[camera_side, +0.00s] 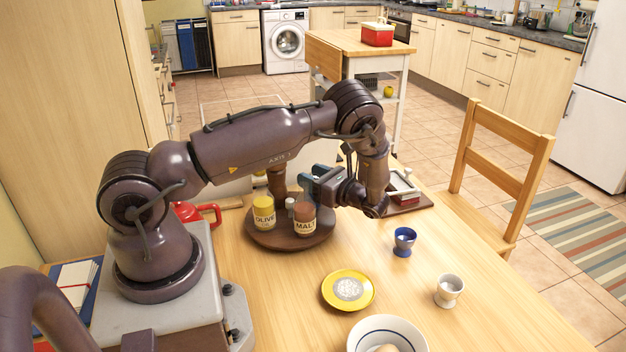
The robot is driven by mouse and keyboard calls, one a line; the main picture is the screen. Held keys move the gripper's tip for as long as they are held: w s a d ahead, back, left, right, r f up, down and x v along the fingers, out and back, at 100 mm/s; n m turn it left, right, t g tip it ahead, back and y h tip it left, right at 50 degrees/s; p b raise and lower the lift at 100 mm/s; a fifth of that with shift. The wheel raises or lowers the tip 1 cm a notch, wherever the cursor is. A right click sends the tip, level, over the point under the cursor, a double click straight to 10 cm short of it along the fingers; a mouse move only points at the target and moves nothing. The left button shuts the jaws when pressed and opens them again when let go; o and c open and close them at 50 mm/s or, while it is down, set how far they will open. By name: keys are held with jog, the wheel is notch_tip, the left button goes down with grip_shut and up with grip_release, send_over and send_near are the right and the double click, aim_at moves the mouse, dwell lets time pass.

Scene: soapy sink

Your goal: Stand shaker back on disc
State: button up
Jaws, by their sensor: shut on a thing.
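The round dark wooden disc (262,240) lies on the table left of centre. A small pale shaker (290,204) with a grey top shows over the disc, between the OLIVE jar (264,214) and the MALT jar (305,220). The MALT jar partly hides it, and I cannot tell whether its base touches the disc. My gripper (303,188) reaches in from the right, low over the disc behind the MALT jar. It appears shut on the shaker; the contact is small and partly hidden.
A tall brown cylinder (277,181) stands on the disc's far side. A yellow plate (348,290), blue egg cup (404,241), white cup (449,290) and white bowl (365,335) are in front and right. A red pot (190,212) is left. Bare table lies right of the disc.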

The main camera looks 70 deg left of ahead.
jog(key=shift+f, duration=0.3)
jog(key=shift+f, duration=0.15)
jog(key=o, duration=1)
jog(key=shift+f, duration=0.1)
